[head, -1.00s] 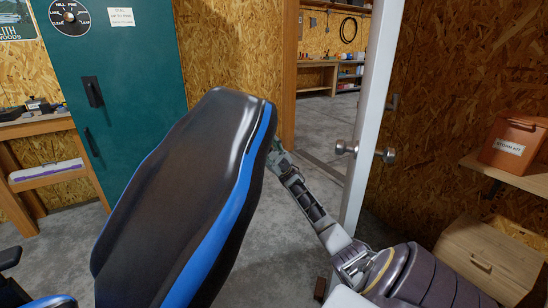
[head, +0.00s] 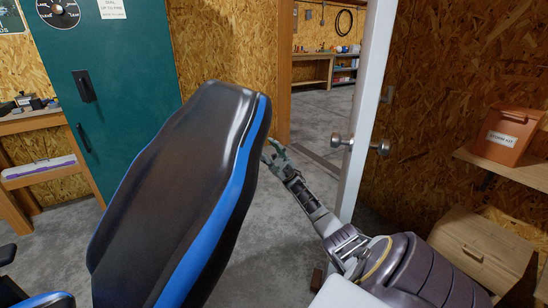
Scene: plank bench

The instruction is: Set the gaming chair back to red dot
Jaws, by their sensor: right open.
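The gaming chair (head: 165,195) is black with blue side stripes. Its tall back fills the middle left of the head view and leans to the right at the top. Whether a finger touches the chair's far side is hidden. My left gripper is not in view. No red dot shows in this view.
A teal cabinet (head: 108,95) stands behind the chair. An orange box (head: 506,135) sits on a wooden shelf at the right. Grey concrete floor (head: 270,240) is clear between chair and arm.

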